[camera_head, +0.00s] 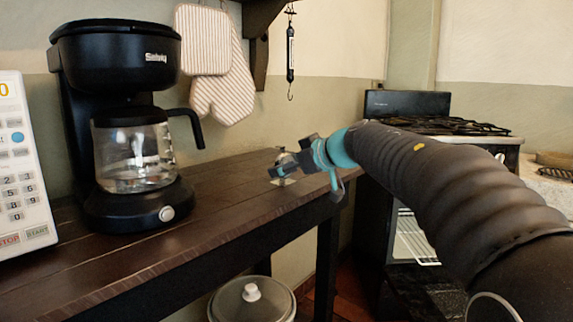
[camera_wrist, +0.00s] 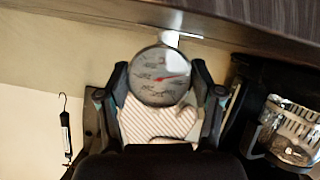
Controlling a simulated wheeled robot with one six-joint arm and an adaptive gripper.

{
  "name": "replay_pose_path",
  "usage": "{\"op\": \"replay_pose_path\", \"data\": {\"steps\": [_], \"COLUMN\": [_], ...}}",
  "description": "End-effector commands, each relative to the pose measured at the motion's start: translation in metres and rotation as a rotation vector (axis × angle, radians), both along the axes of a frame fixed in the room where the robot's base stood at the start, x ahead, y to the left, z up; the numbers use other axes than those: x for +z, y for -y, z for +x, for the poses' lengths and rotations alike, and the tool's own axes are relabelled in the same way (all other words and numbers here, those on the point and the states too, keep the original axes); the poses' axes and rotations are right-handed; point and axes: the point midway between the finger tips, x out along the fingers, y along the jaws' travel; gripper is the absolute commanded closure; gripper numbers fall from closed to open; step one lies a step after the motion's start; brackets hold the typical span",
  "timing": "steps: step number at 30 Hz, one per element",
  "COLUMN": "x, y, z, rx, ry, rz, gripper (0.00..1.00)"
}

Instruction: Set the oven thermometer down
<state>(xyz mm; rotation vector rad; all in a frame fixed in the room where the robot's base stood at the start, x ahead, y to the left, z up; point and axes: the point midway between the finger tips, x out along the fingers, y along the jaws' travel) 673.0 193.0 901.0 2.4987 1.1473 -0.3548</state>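The oven thermometer (camera_wrist: 160,76) has a round grey dial with a red needle. It sits between the two fingers of my gripper (camera_wrist: 160,82) in the wrist view, with a finger at each side of the dial. Its pale base (camera_wrist: 181,36) is close to the dark wooden counter (camera_wrist: 250,20); I cannot tell whether it touches. In the head view my gripper (camera_head: 290,166) is low over the far right end of the wooden counter (camera_head: 215,193). The thermometer (camera_head: 281,160) is small there and partly hidden by the fingers.
A black coffee maker (camera_head: 118,70) with a glass jug stands left on the counter, beside a white keypad appliance (camera_head: 20,165). Striped oven mitts (camera_head: 222,85) and a hanging scale (camera_head: 291,48) are on the wall. A stove (camera_head: 405,105) stands at the right. The counter's middle is clear.

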Motion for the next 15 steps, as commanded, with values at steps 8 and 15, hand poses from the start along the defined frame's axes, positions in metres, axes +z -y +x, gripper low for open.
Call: {"op": "replay_pose_path", "data": {"steps": [8,15], "x": [-0.0001,0.0056], "y": [0.0,0.003], "z": [0.0001,-0.0024], "rx": [0.0,-0.001], "ry": [0.0,0.0], "rz": [0.0,0.0], "gripper": [0.14,0.14]}}
